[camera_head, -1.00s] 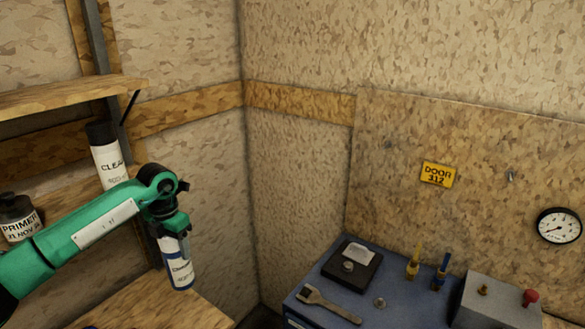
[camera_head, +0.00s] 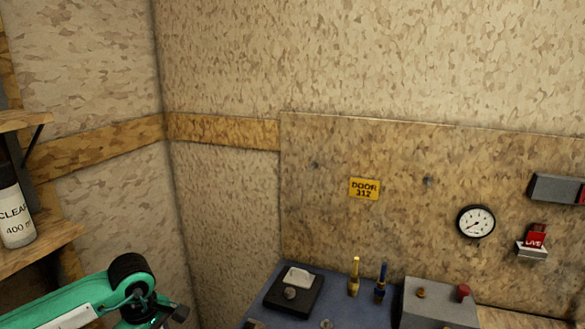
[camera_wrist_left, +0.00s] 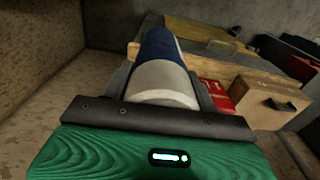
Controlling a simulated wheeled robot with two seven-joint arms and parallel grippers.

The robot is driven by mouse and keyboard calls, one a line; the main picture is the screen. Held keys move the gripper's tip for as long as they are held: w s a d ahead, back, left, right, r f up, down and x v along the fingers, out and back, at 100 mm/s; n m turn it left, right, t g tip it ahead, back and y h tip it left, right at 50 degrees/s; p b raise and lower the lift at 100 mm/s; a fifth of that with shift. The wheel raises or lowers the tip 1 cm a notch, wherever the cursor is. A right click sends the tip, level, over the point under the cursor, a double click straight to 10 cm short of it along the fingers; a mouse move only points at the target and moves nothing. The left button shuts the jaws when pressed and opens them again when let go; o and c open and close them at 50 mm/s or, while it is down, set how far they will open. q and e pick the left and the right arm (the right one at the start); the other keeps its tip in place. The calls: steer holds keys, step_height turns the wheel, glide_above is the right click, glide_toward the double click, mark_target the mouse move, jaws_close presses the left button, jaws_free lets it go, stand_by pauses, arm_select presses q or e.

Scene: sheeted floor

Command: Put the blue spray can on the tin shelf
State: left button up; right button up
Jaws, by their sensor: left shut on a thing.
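The spray can (camera_wrist_left: 166,72), with a pale grey-white body and a dark blue band, lies in my left gripper (camera_wrist_left: 155,118) in the left wrist view. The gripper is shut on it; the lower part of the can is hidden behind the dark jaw. In the head view my left arm reaches in at the bottom left, and its fingers and the can are below the frame. The tin shelf (camera_head: 48,246) is a wooden board at the left edge, holding a white can labelled CLEAR (camera_head: 15,214) with a dark cap. My right gripper is not in view.
An upper wooden board (camera_head: 20,121) sits above the tin shelf. A blue bench top (camera_head: 330,306) carries a black tray (camera_head: 292,301), two upright fittings and a grey box (camera_head: 440,300).

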arm_select(q)
steer(key=s+d+f+m+b, duration=0.1)
steer(key=s+d+f+m, duration=0.2)
steer(key=s+d+m, duration=0.4)
steer(key=d+m, duration=0.1)
steer(key=m, duration=0.6)
steer(key=shift+s+d+f+b, duration=0.3)
steer(key=shift+d+f+b, duration=0.05)
steer(key=shift+f+b, duration=0.05)
